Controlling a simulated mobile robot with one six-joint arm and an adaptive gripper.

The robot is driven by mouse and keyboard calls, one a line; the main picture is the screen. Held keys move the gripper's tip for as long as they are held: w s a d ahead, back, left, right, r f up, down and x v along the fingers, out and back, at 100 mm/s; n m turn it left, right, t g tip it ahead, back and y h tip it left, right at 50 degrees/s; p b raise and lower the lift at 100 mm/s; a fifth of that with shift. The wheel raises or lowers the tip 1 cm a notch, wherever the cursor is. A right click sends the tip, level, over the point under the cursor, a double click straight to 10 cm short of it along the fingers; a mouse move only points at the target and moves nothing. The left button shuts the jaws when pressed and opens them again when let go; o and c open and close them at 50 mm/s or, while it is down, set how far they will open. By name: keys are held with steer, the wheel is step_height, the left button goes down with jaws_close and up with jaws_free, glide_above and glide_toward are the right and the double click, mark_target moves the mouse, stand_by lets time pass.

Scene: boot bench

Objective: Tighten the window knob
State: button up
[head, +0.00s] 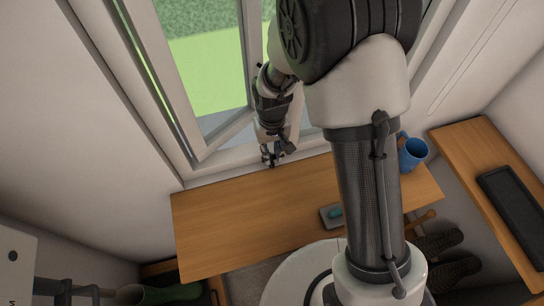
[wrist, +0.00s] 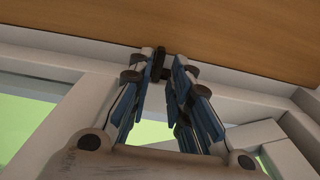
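My gripper (head: 271,157) is down at the lower window frame, just above the back edge of the wooden bench. In the wrist view its two blue-lined fingers (wrist: 163,62) reach toward the frame, with a gap between them. A small dark piece (wrist: 158,64), which looks like the window knob, shows at the fingertips, close against the left one. I cannot tell whether it touches. The right finger stands apart from it. In the head view the knob cannot be made out clearly among the dark fingers. The window (head: 205,75) shows green ground outside, and a white sash stands at an angle.
The wooden bench top (head: 225,225) runs below the window, mostly bare. A small grey tray with a teal item (head: 335,212) lies on it, and a blue mug (head: 412,155) stands at its right end. Dark boots (head: 440,243) are below right, and a wooden shelf (head: 470,150) is at right.

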mark_target(272, 161)
step_height(272, 161, up, 8)
stand_by(0.5)
steer(key=s+d+r+t+b, duration=0.1)
steer(key=s+d+r+b, duration=0.25)
steer(key=d+r, duration=0.2)
steer(key=s+d+r+m+t+b, duration=0.1)
steer(key=s+d+b, duration=0.2)
steer(key=s, duration=0.5)
steer(key=s+d+r+m+t+b, duration=0.2)
steer(key=s+d+b, duration=0.2)
steer(key=s, duration=0.4)
steer(key=shift+s+d+r+t, duration=0.2)
steer(key=shift+d+t, duration=0.1)
steer(key=shift+d, duration=0.2)
